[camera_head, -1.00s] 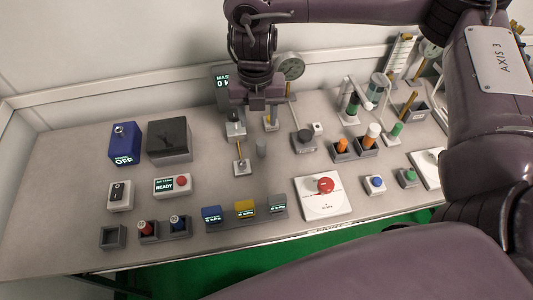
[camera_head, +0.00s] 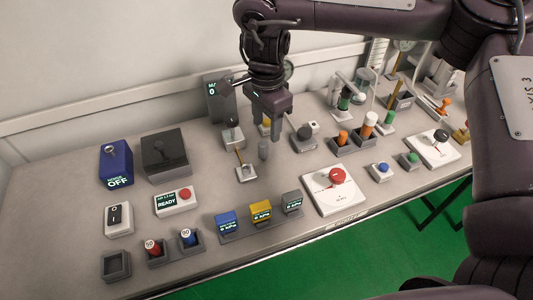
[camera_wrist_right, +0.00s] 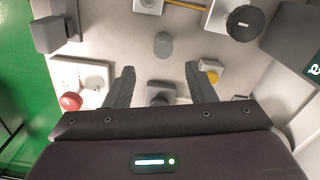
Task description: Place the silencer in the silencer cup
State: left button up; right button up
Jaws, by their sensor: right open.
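A small plain grey cylinder (camera_head: 263,150), which looks like the silencer, stands upright on the table beside a small lever plate. It also shows in the right wrist view (camera_wrist_right: 163,44), ahead of and between my fingertips. My right gripper (camera_head: 267,116) is open and empty, pointing down above the table just behind the cylinder, not touching it. Its two fingers show apart in the right wrist view (camera_wrist_right: 160,80). An empty square grey cup (camera_head: 116,265) stands at the table's front left; I cannot tell if it is the silencer cup. My left gripper is out of view.
The lever plate (camera_head: 246,174) is close in front of the cylinder. Blue, yellow and grey display blocks (camera_head: 261,211) line the front.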

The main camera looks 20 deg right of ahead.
aim_at(263, 143)
jog(key=f, duration=0.7)
jog(key=shift+w+a+f, duration=0.2)
jog(key=shift+a+f, duration=0.1)
jog(key=shift+f, duration=0.05)
grip_shut()
jog(key=shift+r, duration=0.15)
